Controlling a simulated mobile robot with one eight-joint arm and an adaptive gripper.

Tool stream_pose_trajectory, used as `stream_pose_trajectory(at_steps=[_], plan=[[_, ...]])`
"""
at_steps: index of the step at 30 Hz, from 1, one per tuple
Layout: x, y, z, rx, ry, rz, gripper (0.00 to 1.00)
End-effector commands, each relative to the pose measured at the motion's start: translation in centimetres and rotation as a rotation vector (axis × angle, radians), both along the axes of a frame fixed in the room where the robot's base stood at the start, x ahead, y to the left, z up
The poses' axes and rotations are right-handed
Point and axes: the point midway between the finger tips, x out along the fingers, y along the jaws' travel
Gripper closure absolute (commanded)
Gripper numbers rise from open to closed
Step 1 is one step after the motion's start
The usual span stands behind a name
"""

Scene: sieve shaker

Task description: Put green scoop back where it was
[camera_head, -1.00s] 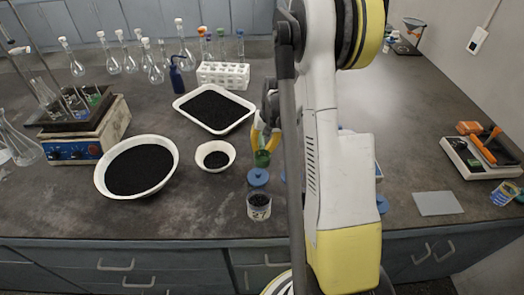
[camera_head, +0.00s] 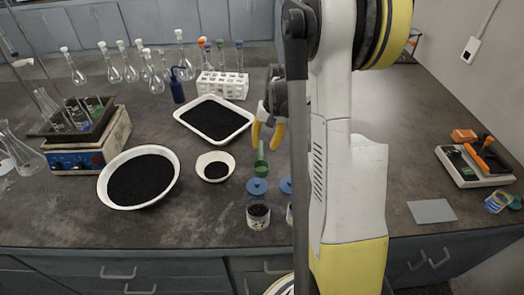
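The green scoop (camera_head: 261,167) is on the dark bench, just behind a blue lid, with its narrow handle pointing away toward the back. My gripper (camera_head: 267,138) is above and just behind the scoop. Its two yellow fingers are spread apart, with a gap between them and nothing visibly gripped. The handle's far end lies near the left fingertip; I cannot tell whether they touch.
Blue lids (camera_head: 257,187) and a jar of dark grains (camera_head: 258,215) stand in front of the scoop. A small white bowl (camera_head: 228,166), a large bowl (camera_head: 105,185) and a white tray (camera_head: 246,128) are to the left. My arm hides bench on the right.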

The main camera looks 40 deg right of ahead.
Motion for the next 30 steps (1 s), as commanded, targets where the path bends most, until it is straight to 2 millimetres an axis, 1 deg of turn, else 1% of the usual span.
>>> stream_pose_trajectory(at_steps=[1, 3, 7, 9, 11, 14, 15, 17, 18, 21, 25, 27, 30], plan=[[-0.1, -0.1, 1.3, 0.0, 0.0, 0.0, 0.65], [-0.2, -0.3, 2.3, 0.0, 0.0, 0.0, 0.65], [-0.4, -0.3, 3.5, -0.001, -0.001, 0.002, 0.65], [-0.4, 0.1, 4.3, -0.008, -0.007, 0.011, 0.65], [-0.4, 1.2, 5.4, -0.021, -0.019, 0.027, 0.65], [-0.8, 4.2, 8.1, -0.058, -0.057, 0.078, 0.65], [-1.1, 5.8, 9.4, -0.079, -0.078, 0.104, 0.65], [-1.8, 8.2, 11.4, -0.113, -0.116, 0.148, 0.65], [-2.4, 9.9, 12.5, -0.134, -0.142, 0.178, 0.65], [-4.3, 13.8, 15.0, -0.184, -0.209, 0.253, 0.65], [-7.3, 18.3, 17.1, -0.243, -0.304, 0.351, 0.65], [-9.0, 20.4, 17.7, -0.27, -0.357, 0.403, 0.65], [-11.2, 22.7, 18.0, -0.302, -0.427, 0.467, 0.65]])
